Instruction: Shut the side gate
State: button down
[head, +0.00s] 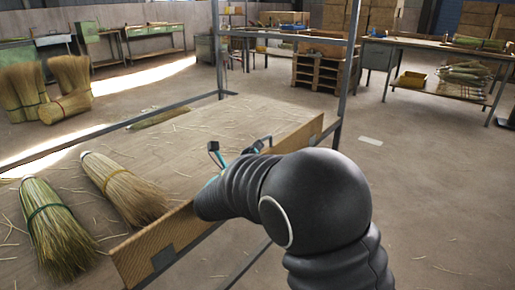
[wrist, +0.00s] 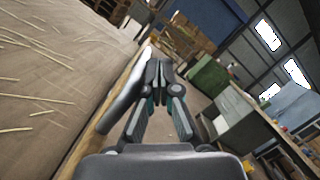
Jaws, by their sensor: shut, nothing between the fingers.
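The side gate (head: 168,238) looks like the long tan wooden board along the near right edge of the work table. It has a dark square patch on its outer face. My arm hides its middle stretch. Whether it stands fully upright or leans, I cannot tell. In the wrist view a tan board edge (wrist: 92,132) runs along the left of the gripper. My gripper (wrist: 158,74) is shut and empty, its fingers together. In the head view it is mostly hidden behind my arm, near the board and over the table's edge. Contact with the board is unclear.
Two straw brooms (head: 124,188) (head: 54,228) lie on the table (head: 235,118) among loose straws. A grey metal post (head: 347,75) rises at its far right corner. Another bench (head: 440,46) and stacked pallets (head: 318,70) stand farther back. The floor at right is open.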

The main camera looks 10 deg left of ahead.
jog(key=s+d+r, duration=0.1)
jog(key=s+d, duration=0.1)
jog(key=s, duration=0.9)
jog(key=s+d+f+m+g+h, duration=0.25)
jog(key=d+f+m+g, duration=0.35)
jog(key=f+m, duration=0.35)
jog(key=s+d+f+m+g+y, duration=0.1)
jog(key=s+d+f+m+g, duration=0.3)
jog(key=s+d+m+g, duration=0.65)
jog(key=s+d+r+m+t+y, duration=0.1)
jog(key=s+d+r+m+y, duration=0.2)
jog(key=d+m, duration=0.4)
jog(key=s+d+r+m+t+y, duration=0.1)
jog(key=s+d+r+m+y, duration=0.2)
jog(key=m, duration=1.1)
jog(key=s+d+r, duration=0.2)
jog(key=s+d, duration=0.2)
jog(key=s, duration=0.1)
jog(key=shift+d+y+b, duration=0.3)
jog(key=shift+d+y, duration=0.05)
